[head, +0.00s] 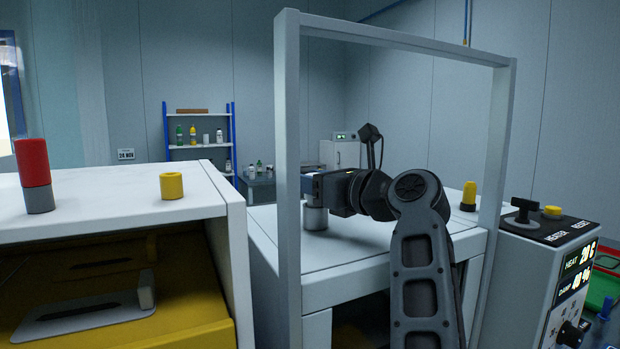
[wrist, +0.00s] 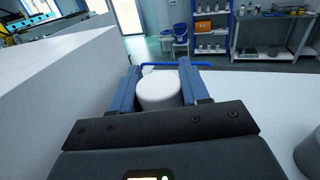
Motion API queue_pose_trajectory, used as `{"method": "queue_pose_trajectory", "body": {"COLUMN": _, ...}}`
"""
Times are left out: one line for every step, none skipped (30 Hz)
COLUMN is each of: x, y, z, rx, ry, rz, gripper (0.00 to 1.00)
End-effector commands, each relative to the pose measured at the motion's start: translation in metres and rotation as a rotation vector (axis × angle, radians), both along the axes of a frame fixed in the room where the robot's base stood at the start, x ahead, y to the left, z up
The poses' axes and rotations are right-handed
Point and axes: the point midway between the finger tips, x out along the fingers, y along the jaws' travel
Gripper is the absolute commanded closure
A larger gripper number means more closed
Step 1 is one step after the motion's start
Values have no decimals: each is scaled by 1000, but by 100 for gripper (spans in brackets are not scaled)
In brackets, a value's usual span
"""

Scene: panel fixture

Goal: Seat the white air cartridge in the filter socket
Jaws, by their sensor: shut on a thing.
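My gripper (head: 316,188) reaches in from the right over a white cabinet top. It is shut on the white cartridge (wrist: 158,90), a short pale cylinder standing between the two blue fingers in the wrist view. I cannot tell whether this part is all cartridge or partly a socket beneath. A grey rounded piece (wrist: 309,153) is cut off at the right edge of the wrist view. I cannot clearly identify the filter socket.
A pale upright frame (head: 288,160) stands around my arm. The left cabinet top (head: 110,196) carries a red cylinder (head: 32,163) on a grey base and a yellow cylinder (head: 171,186). A yellow knob (head: 469,196) and control box (head: 545,255) are right.

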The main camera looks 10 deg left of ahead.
Motion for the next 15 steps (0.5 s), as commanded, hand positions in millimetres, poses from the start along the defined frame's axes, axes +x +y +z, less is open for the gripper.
{"method": "queue_pose_trajectory", "body": {"x": 0, "y": 0, "z": -1, "rx": 0, "ry": 0, "rz": 0, "gripper": 91}}
{"method": "queue_pose_trajectory", "body": {"x": 0, "y": 0, "z": -2, "rx": 0, "ry": 0, "rz": 0, "gripper": 91}}
{"method": "queue_pose_trajectory", "body": {"x": 0, "y": 0, "z": -3, "rx": 0, "ry": 0, "rz": 0, "gripper": 91}}
{"method": "queue_pose_trajectory", "body": {"x": 0, "y": 0, "z": -3, "rx": 0, "ry": 0, "rz": 0, "gripper": 91}}
{"method": "queue_pose_trajectory", "body": {"x": 0, "y": 0, "z": -4, "rx": 0, "ry": 0, "rz": 0, "gripper": 91}}
{"method": "queue_pose_trajectory", "body": {"x": 0, "y": 0, "z": -5, "rx": 0, "ry": 0, "rz": 0, "gripper": 91}}
{"method": "queue_pose_trajectory", "body": {"x": 0, "y": 0, "z": -5, "rx": 0, "ry": 0, "rz": 0, "gripper": 91}}
{"method": "queue_pose_trajectory", "body": {"x": 0, "y": 0, "z": -6, "rx": 0, "ry": 0, "rz": 0, "gripper": 91}}
{"method": "queue_pose_trajectory", "body": {"x": 0, "y": 0, "z": -6, "rx": 0, "ry": 0, "rz": 1, "gripper": 91}}
{"method": "queue_pose_trajectory", "body": {"x": 0, "y": 0, "z": -7, "rx": 0, "ry": 0, "rz": 1, "gripper": 91}}
{"method": "queue_pose_trajectory", "body": {"x": 0, "y": 0, "z": -8, "rx": 0, "ry": 0, "rz": 1, "gripper": 91}}
{"method": "queue_pose_trajectory", "body": {"x": 0, "y": 0, "z": -8, "rx": 1, "ry": 1, "rz": 1, "gripper": 91}}
{"method": "queue_pose_trajectory", "body": {"x": 0, "y": 0, "z": -9, "rx": 1, "ry": 1, "rz": 1, "gripper": 91}}
{"method": "queue_pose_trajectory", "body": {"x": 0, "y": 0, "z": -10, "rx": 1, "ry": 1, "rz": 1, "gripper": 91}}
{"method": "queue_pose_trajectory", "body": {"x": 0, "y": 0, "z": -11, "rx": 1, "ry": 1, "rz": 1, "gripper": 91}}
